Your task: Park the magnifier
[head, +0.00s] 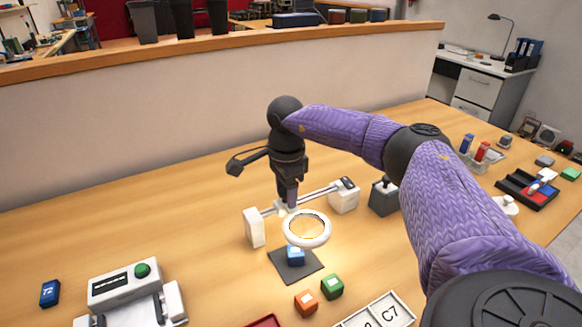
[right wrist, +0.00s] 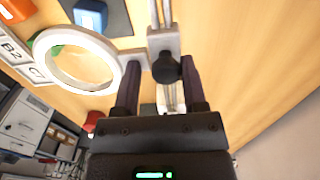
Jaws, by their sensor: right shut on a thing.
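The magnifier (head: 307,244) is a white ring with a clear lens, on a carriage that sits on a metal rail (head: 322,194) between two white end blocks. Its ring hangs over a blue block (head: 296,257) on a dark pad (head: 311,268). In the right wrist view the ring (right wrist: 41,62) is at upper left, joined to the carriage with a black knob (right wrist: 166,68). My right gripper (head: 288,204) comes down on the carriage; its fingers (right wrist: 162,80) stand either side of the knob and are shut on the magnifier. My left gripper is not in view.
An orange block (head: 306,302) and a green block (head: 332,287) stand in front of the pad. A labelled white tray (head: 375,316) is at the front edge. A white device (head: 125,285) with a green button is at lower left.

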